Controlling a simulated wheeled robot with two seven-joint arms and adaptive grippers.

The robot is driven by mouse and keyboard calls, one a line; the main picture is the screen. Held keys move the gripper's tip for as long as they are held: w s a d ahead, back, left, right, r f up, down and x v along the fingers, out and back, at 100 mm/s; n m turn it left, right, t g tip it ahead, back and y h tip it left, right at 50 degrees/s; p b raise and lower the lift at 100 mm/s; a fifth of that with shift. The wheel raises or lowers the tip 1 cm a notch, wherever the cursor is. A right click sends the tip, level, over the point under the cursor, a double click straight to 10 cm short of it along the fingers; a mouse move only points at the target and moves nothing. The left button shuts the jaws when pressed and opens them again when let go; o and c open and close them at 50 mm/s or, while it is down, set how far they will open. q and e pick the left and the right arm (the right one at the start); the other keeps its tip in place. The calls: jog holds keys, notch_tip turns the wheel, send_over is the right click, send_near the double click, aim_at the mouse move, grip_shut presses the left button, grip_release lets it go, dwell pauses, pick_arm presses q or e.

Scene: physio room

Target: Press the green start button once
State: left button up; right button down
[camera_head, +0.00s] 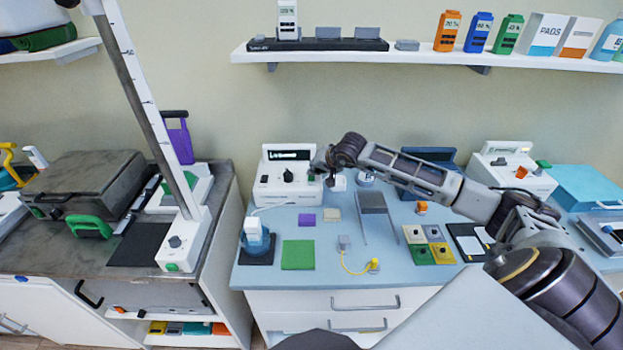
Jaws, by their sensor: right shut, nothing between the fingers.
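A white device (283,192) with a dark display and a black knob (288,175) stands at the back left of the blue counter. My right gripper (324,172) is shut and empty at the right end of this device's front, over or just in front of it. A small green spot, which may be the start button (311,178), shows beside the fingertips and is partly hidden. I cannot tell whether the fingers touch it. Another green button (172,267) is on the white base of the tall post at left. My left gripper is out of view.
The blue counter (330,262) holds a green pad (298,254), a yellow cable (358,265), a grey stand (372,205) and coloured squares (430,246). Another white device (510,170) stands at right. A shelf (420,56) with bottles and boxes hangs above.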

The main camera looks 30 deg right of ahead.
jog(key=shift+f+b, duration=0.5)
jog(key=shift+b, duration=0.15)
dwell(1.4)
jog(key=shift+r, duration=0.9)
jog(key=shift+r, duration=0.1)
jog(key=shift+r+p, duration=0.95)
jog(key=shift+r, duration=1.5)
jog(key=shift+s+f, duration=0.1)
